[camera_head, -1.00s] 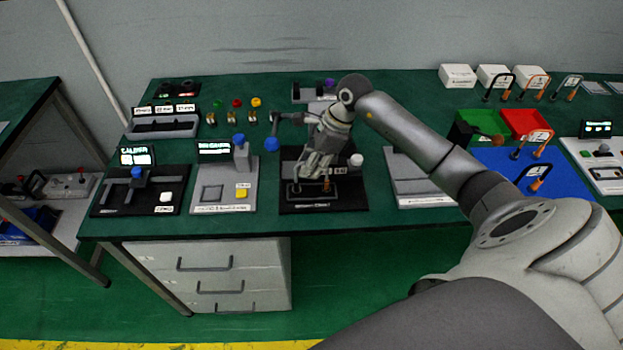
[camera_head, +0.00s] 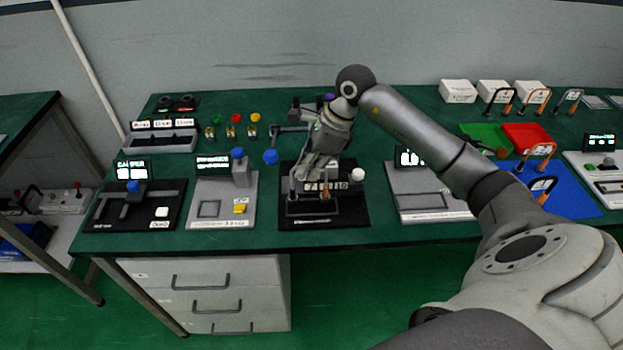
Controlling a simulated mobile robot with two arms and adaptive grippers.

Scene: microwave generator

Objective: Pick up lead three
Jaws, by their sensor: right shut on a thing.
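My right gripper (camera_head: 312,176) is at the black test station (camera_head: 345,212) in the middle of the bench. It is shut on a lead with an orange end (camera_head: 325,193) and a dark end (camera_head: 292,188), which stands at the station's front block. The fingers hide the top of this lead, and its number cannot be read. Several other leads stand at the right: an orange one (camera_head: 537,96) at the back, with dark-and-orange ones beside it, and others on the blue mat (camera_head: 570,198). I cannot tell by number which is lead three. My left gripper is not in view.
A caliper station (camera_head: 108,215) and a grey station with a yellow button (camera_head: 207,217) stand to the left. A grey station (camera_head: 420,205) is close on the right. Green (camera_head: 480,136) and red (camera_head: 541,141) trays lie behind my right arm.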

